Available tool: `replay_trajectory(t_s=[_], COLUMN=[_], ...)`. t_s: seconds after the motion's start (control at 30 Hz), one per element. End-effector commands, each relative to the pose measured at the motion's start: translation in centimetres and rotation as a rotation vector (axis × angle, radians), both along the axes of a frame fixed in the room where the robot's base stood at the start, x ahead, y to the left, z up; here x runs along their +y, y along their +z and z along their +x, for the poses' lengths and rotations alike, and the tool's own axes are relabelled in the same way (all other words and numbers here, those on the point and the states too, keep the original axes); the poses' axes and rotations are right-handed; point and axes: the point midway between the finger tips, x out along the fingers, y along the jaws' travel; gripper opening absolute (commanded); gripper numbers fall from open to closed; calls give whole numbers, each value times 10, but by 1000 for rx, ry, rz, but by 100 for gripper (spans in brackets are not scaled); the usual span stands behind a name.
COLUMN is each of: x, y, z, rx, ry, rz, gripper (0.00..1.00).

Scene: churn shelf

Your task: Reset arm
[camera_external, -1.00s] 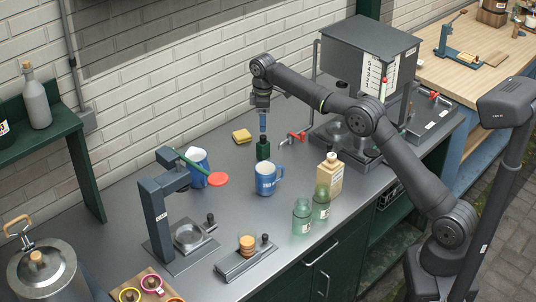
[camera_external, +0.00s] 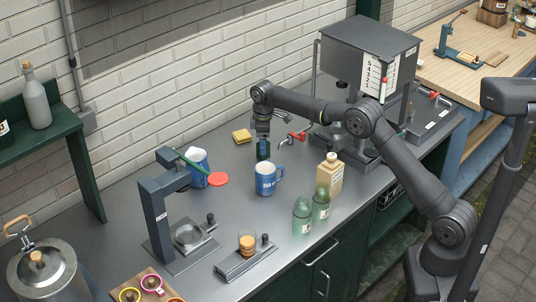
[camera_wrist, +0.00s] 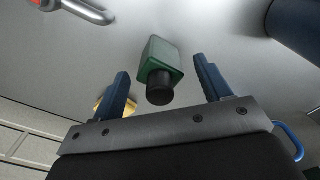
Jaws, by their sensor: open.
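My gripper (camera_external: 263,150) points down over the metal counter. In the wrist view its two blue fingers (camera_wrist: 163,85) stand open, apart from each other. A small dark green bottle with a black cap (camera_wrist: 161,68) shows between and beyond the fingertips, with gaps on both sides. In the external view the fingers largely hide this bottle, so I cannot tell how far down around it they reach.
A blue mug (camera_external: 266,179) stands just in front of my gripper. A yellow sponge (camera_external: 241,136) lies behind left. A beige bottle (camera_external: 330,174) and green glass jars (camera_external: 302,216) stand to the right. A red-handled tap (camera_external: 297,137) is close behind right.

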Motion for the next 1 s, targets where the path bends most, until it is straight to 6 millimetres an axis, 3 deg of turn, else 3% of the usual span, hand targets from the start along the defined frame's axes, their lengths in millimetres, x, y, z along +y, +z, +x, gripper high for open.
replay_trajectory(t_s=[0.2,0.57,0.73,0.87,1.0], x=[0,0,-1,-1,0], y=[13,14,2,-19,16], z=[0,0,-1,-1,0], rx=[2,2,4,4,0], ry=[0,0,0,0,0], rz=[-2,-3,-5,-5,0], gripper=[70,70,70,70,70])
